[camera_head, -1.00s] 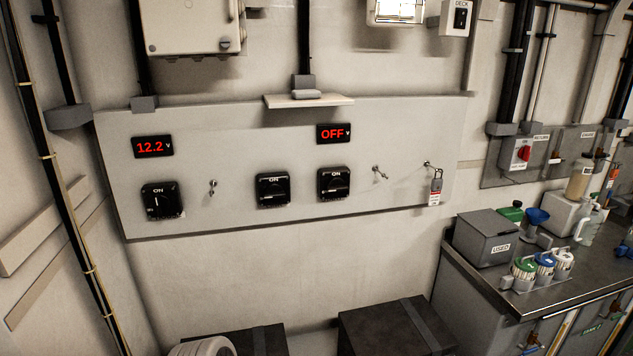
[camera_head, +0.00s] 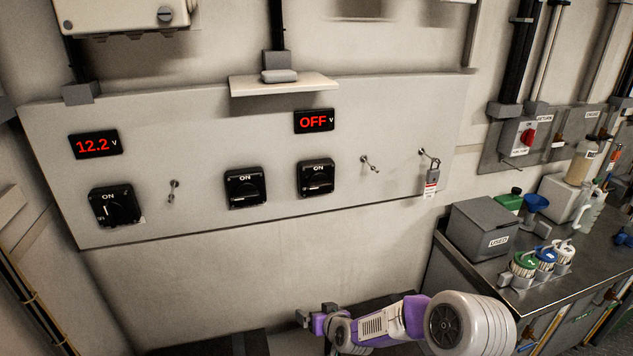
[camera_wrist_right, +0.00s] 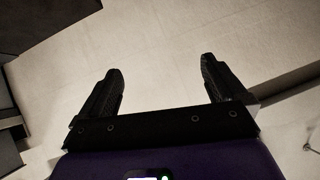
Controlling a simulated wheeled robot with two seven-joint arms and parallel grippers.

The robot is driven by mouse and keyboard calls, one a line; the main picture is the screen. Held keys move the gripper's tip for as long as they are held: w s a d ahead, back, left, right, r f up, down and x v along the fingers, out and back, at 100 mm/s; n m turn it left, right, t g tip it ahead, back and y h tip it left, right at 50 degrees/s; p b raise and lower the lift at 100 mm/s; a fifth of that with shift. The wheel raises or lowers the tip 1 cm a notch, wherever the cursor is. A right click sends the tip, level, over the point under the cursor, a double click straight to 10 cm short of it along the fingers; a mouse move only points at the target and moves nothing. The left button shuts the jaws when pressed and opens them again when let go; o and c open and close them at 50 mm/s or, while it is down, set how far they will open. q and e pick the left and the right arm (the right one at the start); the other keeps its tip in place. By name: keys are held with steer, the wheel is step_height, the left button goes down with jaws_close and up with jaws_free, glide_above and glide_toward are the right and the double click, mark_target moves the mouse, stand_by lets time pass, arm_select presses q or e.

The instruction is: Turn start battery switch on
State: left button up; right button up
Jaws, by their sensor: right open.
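A grey wall panel (camera_head: 200,215) carries three black rotary switches marked ON. The left switch (camera_head: 116,207) sits below a red display reading 12.2 V (camera_head: 95,144). The right switch (camera_head: 315,178) sits below a display reading OFF (camera_head: 314,121). The middle switch (camera_head: 245,187) is close to its left. No readable label tells which is the start battery switch. My right gripper (camera_head: 315,315) is low in front of the wall, below the panel and apart from the switches. In the right wrist view its fingers (camera_wrist_right: 160,68) are spread and empty. My left gripper is out of view.
Small metal pins (camera_head: 370,164) stick out of the panel, and a padlock with a tag (camera_head: 432,178) hangs at its right. A shelf (camera_head: 283,86) juts out above. A bench (camera_head: 520,285) with a grey box (camera_head: 483,228) and bottles stands right.

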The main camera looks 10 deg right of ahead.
steer(key=w+d+r+t, duration=0.2)
steer(key=w+r, duration=0.2)
steer(key=r, duration=0.5)
steer(key=w+d+r+t, duration=0.1)
steer(key=w+r+t, duration=0.15)
steer(key=r, duration=0.65)
steer(key=n+t+h+p, duration=0.1)
steer(key=t+h, duration=0.1)
steer(key=t, duration=0.1)
glide_toward(322, 186)
steer(key=w, duration=0.2)
steer(key=shift+w+a+r+p, duration=0.1)
steer(key=shift+w+p, duration=0.15)
steer(key=shift+w, duration=1.6)
steer(key=shift+w+a+r+p, duration=0.1)
steer(key=shift+w+p, duration=0.1)
steer(key=shift+w, duration=1.7)
steer(key=c, duration=1.1)
steer(key=shift+o, duration=0.2)
